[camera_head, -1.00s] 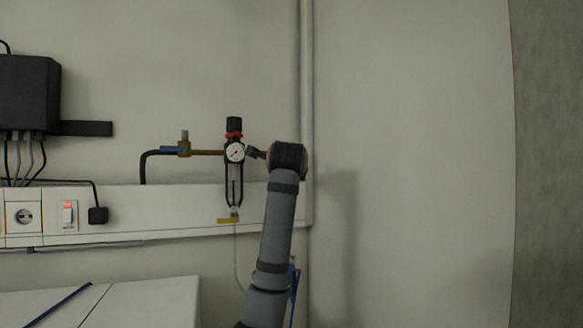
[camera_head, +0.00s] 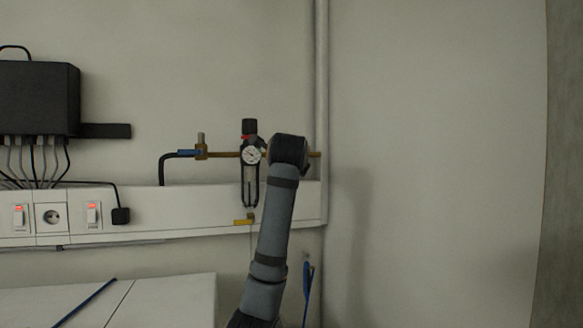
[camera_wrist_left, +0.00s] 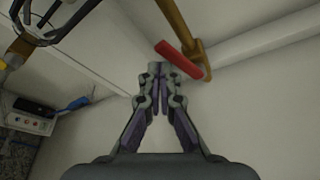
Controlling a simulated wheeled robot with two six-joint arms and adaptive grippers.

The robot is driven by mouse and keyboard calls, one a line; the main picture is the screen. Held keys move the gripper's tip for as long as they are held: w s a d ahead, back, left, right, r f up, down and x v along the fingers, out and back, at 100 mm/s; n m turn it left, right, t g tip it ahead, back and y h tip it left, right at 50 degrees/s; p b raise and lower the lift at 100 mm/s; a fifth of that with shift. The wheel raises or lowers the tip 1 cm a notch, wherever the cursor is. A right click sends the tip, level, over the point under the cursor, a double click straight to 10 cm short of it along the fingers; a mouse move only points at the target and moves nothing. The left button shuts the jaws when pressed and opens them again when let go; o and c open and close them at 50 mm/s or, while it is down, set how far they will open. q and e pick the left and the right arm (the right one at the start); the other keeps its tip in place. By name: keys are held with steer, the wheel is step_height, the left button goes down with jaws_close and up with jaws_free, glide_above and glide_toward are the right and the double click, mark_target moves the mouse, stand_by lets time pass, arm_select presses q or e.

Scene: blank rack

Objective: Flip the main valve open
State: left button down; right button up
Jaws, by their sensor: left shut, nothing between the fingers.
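In the left wrist view, a red lever handle (camera_wrist_left: 180,60) sits by the end of a brass pipe (camera_wrist_left: 178,18). My left gripper (camera_wrist_left: 158,72) is shut and empty, its tips just beside and below the red handle; I cannot tell whether they touch it. In the head view my left arm's wrist covers the gripper and the red handle. The same brass pipe (camera_head: 225,154) runs along the wall there. A yellow handle (camera_head: 243,222) is below the regulator. My right gripper is not in view.
A vertical conduit (camera_head: 321,90) stands behind the arm. A black box with cables (camera_head: 38,98) is at left. The wall to the right is bare.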

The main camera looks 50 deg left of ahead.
arm_select(q)
steer(key=v, duration=1.2)
